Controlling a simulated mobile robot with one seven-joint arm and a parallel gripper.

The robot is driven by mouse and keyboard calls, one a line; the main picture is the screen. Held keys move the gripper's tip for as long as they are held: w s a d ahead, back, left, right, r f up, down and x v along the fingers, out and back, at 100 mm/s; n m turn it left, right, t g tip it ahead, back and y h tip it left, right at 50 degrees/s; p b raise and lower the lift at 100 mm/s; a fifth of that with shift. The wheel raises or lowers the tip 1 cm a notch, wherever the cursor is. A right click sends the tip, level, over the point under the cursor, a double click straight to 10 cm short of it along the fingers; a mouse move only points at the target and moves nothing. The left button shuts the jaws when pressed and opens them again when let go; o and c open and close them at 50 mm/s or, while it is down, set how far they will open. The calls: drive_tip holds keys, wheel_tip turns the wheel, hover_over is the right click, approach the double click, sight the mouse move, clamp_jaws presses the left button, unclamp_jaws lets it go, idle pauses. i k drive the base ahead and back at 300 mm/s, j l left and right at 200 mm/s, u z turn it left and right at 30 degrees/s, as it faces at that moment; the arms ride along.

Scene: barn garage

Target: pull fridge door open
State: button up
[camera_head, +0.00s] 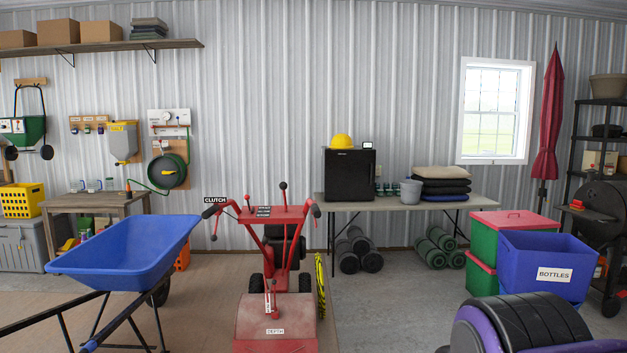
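The fridge (350,175) is a small black box-shaped unit standing on a long grey folding table (400,203) against the back wall. Its front faces me and its door looks shut. I cannot make out a handle at this distance. A yellow hard hat (342,141) and a small white device (367,145) sit on top of it. My gripper is not in view, and nothing of it shows near the fridge.
A red tiller (275,225) stands in front, left of the table. A blue wheelbarrow (130,250) is at left. A blue bottles bin (545,262), red-lidded green crates (514,221) and a purple-black drum (525,325) are at right.

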sight(350, 174)
drive_tip(key=z, duration=0.55)
drive_tip(key=i, duration=5.8)
drive_tip(key=i+l+u, duration=0.15)
drive_tip(key=i+u, duration=0.25)
drive_tip(key=i, duration=0.55)
